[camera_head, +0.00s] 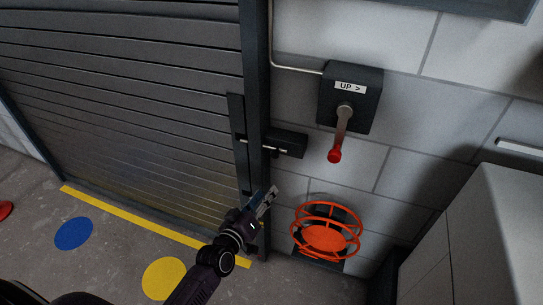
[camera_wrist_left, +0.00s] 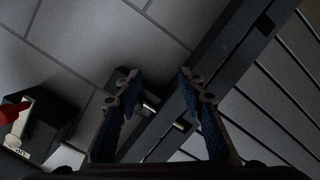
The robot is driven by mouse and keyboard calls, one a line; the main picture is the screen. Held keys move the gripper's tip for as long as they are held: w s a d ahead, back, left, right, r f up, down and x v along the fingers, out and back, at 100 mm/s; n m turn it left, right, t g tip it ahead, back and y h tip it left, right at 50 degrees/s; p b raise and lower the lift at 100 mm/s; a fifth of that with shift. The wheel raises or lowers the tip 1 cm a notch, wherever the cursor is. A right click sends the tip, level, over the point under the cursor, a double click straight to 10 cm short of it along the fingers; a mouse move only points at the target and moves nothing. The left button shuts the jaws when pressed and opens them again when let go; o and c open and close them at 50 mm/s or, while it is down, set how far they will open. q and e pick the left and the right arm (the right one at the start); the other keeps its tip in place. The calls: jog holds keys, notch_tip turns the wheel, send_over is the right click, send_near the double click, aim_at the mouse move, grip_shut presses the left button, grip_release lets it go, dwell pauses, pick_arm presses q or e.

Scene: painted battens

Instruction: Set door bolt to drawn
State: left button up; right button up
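The door bolt (camera_head: 272,147) is a thin pale rod with a dark housing (camera_head: 290,143), set across the door frame's right edge at mid height. My left gripper (camera_head: 268,196) is below the bolt in the head view, in front of the frame and apart from the bolt. In the left wrist view the two fingers (camera_wrist_left: 160,80) are spread with nothing held between them. Pale metal parts of the bolt (camera_wrist_left: 150,104) show beyond and between the fingers, partly hidden by them. My right gripper is in neither view.
A dark box labelled "UP >" (camera_head: 362,88) with a red-tipped lever (camera_head: 341,135) is on the wall right of the bolt. A pale cabinet (camera_head: 480,240) stands at right. The slatted door (camera_head: 140,95) fills the left.

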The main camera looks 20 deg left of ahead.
pick_arm(q)
jog(key=n+t, duration=0.1)
jog(key=t, duration=0.1)
send_near(274, 156)
jog(key=w, duration=0.8)
jog(key=w+d, duration=0.1)
jog(key=w, duration=0.1)
jog(key=shift+w, duration=0.35)
grip_shut()
